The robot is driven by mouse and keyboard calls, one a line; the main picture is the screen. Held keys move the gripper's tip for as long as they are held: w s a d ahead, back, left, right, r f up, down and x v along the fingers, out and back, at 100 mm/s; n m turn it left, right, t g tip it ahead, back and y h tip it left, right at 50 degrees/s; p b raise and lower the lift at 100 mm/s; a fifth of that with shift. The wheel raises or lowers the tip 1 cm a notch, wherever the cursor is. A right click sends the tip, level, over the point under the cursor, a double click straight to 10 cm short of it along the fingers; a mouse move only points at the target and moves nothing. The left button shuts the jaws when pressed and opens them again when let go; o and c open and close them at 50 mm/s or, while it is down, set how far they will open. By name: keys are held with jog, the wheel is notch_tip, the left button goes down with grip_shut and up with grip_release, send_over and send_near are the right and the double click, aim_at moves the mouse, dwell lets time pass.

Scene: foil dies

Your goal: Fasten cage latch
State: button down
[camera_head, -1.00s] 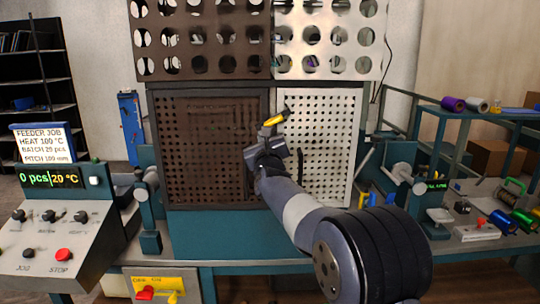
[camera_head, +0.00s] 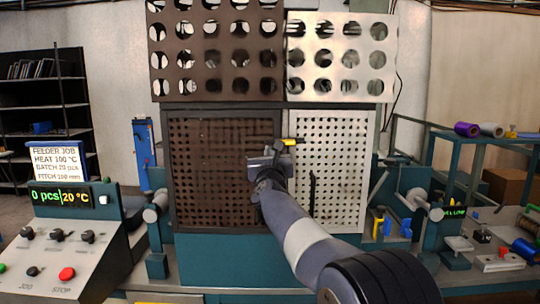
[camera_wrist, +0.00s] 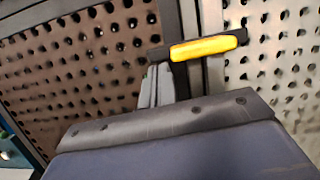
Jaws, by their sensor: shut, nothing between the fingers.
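The cage latch is a yellow-handled black bar (camera_head: 290,142) at the seam between the brown perforated door (camera_head: 215,165) and the pale perforated door (camera_head: 345,165). It lies about level in the head view. In the wrist view the yellow handle (camera_wrist: 205,48) spans the seam, its black left end by the brown door's edge. My gripper (camera_head: 280,150) is shut and empty, just below and left of the handle. In the wrist view its grey fingertips (camera_wrist: 155,88) are close under the bar's left end; contact is unclear. My gripper hides part of the seam below.
A black vertical pull (camera_head: 312,187) is on the pale door. Perforated panels (camera_head: 340,55) rise above the doors. A control console (camera_head: 60,240) stands left, and a bench with spools (camera_head: 525,250) right. Rollers flank the cage.

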dwell(0.3)
jog(key=s+f+b, duration=0.6)
jog(key=s+b, duration=0.2)
jog(key=s, duration=0.1)
jog(key=shift+s+f, duration=0.2)
jog(key=shift+s, duration=0.2)
jog(key=shift+w+d, duration=0.1)
dwell(0.3)
